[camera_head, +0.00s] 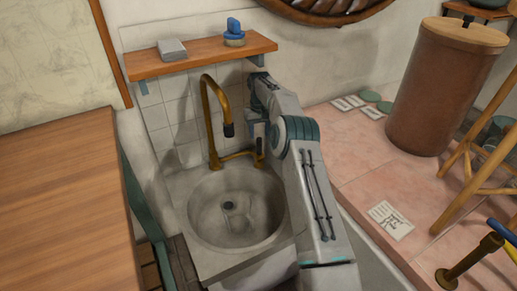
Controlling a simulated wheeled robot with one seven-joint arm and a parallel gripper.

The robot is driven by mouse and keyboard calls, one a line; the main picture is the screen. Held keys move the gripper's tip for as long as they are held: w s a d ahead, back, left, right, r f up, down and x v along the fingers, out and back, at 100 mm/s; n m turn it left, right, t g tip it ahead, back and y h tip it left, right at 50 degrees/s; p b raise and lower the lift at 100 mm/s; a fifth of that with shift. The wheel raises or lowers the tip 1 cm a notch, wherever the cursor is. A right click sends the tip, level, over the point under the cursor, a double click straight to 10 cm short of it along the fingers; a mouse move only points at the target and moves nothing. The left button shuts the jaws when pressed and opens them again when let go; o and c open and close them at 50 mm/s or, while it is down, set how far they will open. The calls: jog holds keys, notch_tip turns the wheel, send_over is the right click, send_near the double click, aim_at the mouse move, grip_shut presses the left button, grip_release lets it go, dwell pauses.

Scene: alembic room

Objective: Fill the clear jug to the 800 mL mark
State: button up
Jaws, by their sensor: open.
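A brass gooseneck tap (206,110) stands at the back of a round grey sink (190,215). Its dark nozzle points down over the basin, and I make out no water stream. A brass side piece (238,155) runs right from the tap's base. My gripper (258,148) is open beside the right end of this piece; contact cannot be told. A faint, clear-looking shape (240,217) lies low in the basin near the dark drain. I cannot tell whether it is the clear jug, and no volume marks are readable.
A wooden shelf (200,58) with a blue object (234,33) and a grey block (172,49) hangs above the tap. A wooden counter (60,210) is at left. A brown lidded bin (440,90) and a wooden stool (470,165) stand on the pink tiles at right.

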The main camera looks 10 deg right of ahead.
aim_at(260, 146)
notch_tip(260, 146, down, 8)
jog(key=shift+a+r+b, duration=0.1)
jog(key=shift+b, duration=0.5)
grip_shut()
